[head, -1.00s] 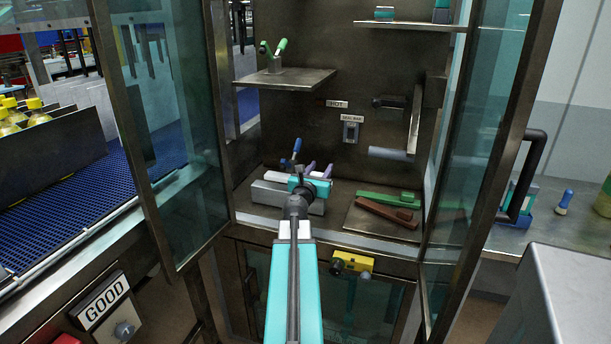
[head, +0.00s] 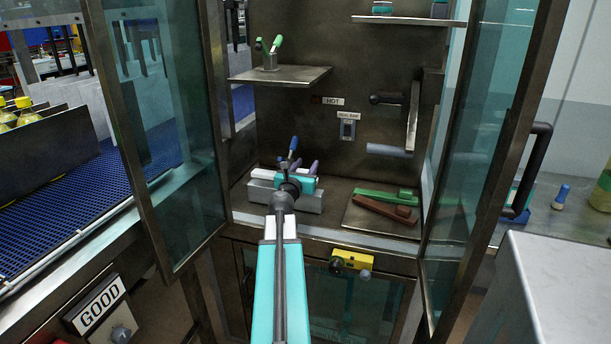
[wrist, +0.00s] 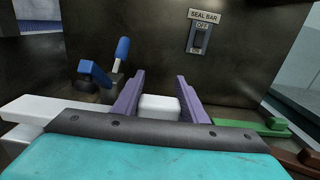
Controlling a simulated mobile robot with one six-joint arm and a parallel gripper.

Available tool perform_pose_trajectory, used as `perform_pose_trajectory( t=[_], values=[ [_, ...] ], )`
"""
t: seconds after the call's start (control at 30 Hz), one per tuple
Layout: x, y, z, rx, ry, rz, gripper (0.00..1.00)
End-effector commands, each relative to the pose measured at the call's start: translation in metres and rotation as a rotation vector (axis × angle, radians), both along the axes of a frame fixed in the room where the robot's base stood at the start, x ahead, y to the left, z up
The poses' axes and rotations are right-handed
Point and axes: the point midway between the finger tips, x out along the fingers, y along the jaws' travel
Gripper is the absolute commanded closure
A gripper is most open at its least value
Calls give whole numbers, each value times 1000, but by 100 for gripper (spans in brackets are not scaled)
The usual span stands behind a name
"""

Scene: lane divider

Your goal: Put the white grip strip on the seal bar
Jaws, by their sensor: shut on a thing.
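The white grip strip (head: 264,173) shows left of my gripper in the head view. Its white left part (wrist: 48,107) and a white block (wrist: 158,106) between the fingers show in the wrist view. My gripper (wrist: 160,92) has purple fingers, shut on the strip. The seal bar, which I take to be the grey block (head: 258,193) on the cabinet floor, is under or just in front of the strip. I cannot tell whether they touch. My gripper's teal body hides the strip's middle and part of the bar.
A blue-handled lever (wrist: 122,50) stands behind the strip. Green (head: 385,194) and brown (head: 388,210) bars lie on a plate at right. A SEAL BAR switch (head: 348,128) is on the back wall. Glass doors (head: 160,130) stand open either side; a shelf (head: 280,76) is above.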

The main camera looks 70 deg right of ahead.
Motion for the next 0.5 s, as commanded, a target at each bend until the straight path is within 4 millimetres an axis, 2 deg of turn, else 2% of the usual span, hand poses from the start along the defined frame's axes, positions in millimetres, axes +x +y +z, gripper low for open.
perform_pose_trajectory(
  t=[0.2,0.5],
  values=[
    [-8,-3,-21,0,0,-11,91],
    [-12,-5,-28,0,0,-15,91]
  ],
)
